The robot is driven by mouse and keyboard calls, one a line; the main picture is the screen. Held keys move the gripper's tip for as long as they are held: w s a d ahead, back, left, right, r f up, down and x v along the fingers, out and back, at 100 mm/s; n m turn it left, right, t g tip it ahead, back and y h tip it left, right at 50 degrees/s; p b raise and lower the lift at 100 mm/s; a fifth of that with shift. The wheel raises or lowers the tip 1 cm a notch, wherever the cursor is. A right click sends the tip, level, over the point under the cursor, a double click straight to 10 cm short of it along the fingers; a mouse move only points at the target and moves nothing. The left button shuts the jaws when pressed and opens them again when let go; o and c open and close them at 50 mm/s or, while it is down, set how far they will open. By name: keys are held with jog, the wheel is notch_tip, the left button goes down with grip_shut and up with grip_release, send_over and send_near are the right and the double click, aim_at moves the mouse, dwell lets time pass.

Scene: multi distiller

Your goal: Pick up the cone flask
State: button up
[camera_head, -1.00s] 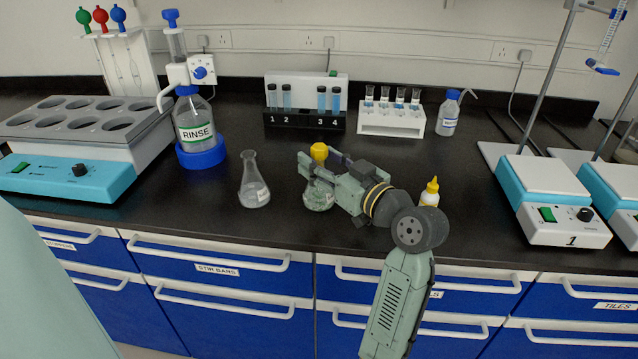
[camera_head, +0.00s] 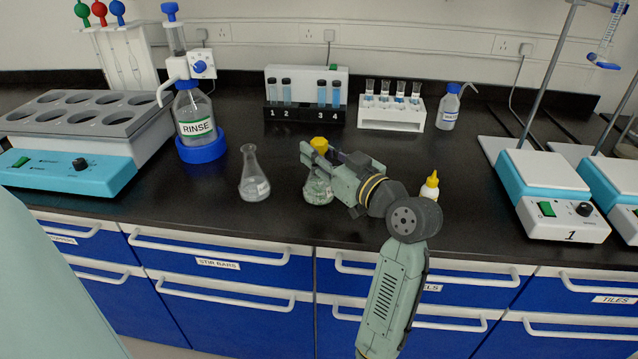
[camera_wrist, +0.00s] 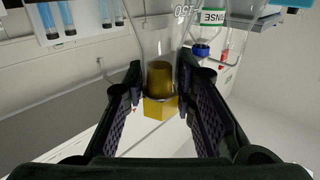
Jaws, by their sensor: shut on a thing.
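A clear cone flask (camera_head: 317,191) with a yellow stopper (camera_head: 319,144) is upright at the bench front. My gripper (camera_head: 322,162) reaches in from the right and is shut on its neck, just below the stopper. In the wrist view the flask (camera_wrist: 160,38) appears upside down, with the yellow stopper (camera_wrist: 159,106) between my two dark fingers (camera_wrist: 160,100). The flask's base is at bench level; I cannot tell whether it is touching. A second cone flask (camera_head: 254,178), unstoppered and labelled, stands to the left, apart from my gripper.
The rinse bottle (camera_head: 195,125) stands at the back left. Vial racks (camera_head: 305,115) (camera_head: 391,112) stand behind the flask. A yellow-capped bottle (camera_head: 430,187) is behind my arm at the right. A hotplate (camera_head: 552,195) is farther right. The bench's front edge is close.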

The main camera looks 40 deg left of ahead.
aim_at(319, 140)
jog(key=shift+r, duration=0.1)
grip_shut()
jog(key=shift+r+b, duration=0.55)
jog(key=shift+r, duration=1.05)
jog(key=s+d+b, duration=0.3)
jog(key=s+b, duration=0.3)
jog(key=s, duration=0.1)
jog(key=s+d+r+b, duration=0.1)
jog(key=s+d+b, duration=0.3)
jog(key=s, duration=0.3)
jog(key=shift+d+r+b, duration=0.15)
jog(key=shift+r+b, duration=0.15)
jog(key=shift+b, duration=0.6)
